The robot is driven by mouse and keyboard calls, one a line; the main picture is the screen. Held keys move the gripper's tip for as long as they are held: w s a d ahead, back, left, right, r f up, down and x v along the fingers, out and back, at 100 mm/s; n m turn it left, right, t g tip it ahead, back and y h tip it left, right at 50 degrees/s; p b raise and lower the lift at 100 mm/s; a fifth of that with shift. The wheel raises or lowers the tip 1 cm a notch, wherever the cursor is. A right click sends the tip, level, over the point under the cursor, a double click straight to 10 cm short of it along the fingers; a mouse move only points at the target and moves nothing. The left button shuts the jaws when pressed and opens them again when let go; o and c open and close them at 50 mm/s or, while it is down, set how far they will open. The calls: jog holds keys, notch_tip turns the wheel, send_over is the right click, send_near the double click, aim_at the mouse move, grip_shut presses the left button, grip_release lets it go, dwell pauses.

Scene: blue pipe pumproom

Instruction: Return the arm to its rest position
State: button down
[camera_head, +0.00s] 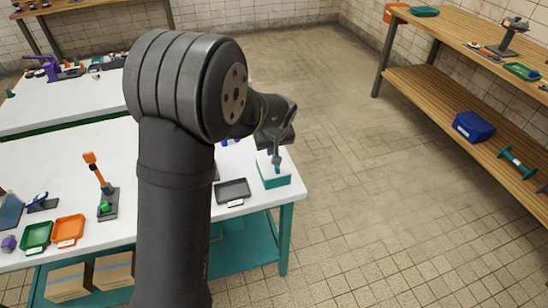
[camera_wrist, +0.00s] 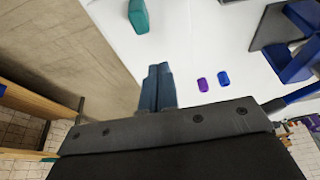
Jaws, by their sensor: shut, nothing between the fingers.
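My arm rises in front of the white table (camera_head: 140,215) and bends over to the right. My gripper (camera_head: 277,162) points down over the table's right corner, in front of a teal box with a pale top (camera_head: 277,182). I cannot tell whether the fingertips touch the box. In the wrist view my gripper's fingers (camera_wrist: 157,72) are together, with nothing between them. A teal piece (camera_wrist: 138,16) lies beyond the fingertips. My arm hides the middle of the table.
A grey tray (camera_head: 233,191) is left of the teal box. Green (camera_head: 36,236) and orange (camera_head: 68,230) trays and an orange-topped stand (camera_head: 100,180) are at left. A wooden shelf (camera_head: 470,120) is at right. The tiled floor between is clear.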

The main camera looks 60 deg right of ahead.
jog(key=v, duration=0.8)
jog(key=shift+r, duration=0.25)
jog(key=x, duration=0.9)
jog(key=shift+s+f, duration=0.1)
jog(key=shift+f, duration=0.25)
jog(key=shift+s+a+f, duration=0.15)
jog(key=shift+s+a, duration=0.55)
jog(key=shift+a, duration=0.05)
jog(key=shift+s+a, duration=0.45)
jog(key=shift+s, duration=0.05)
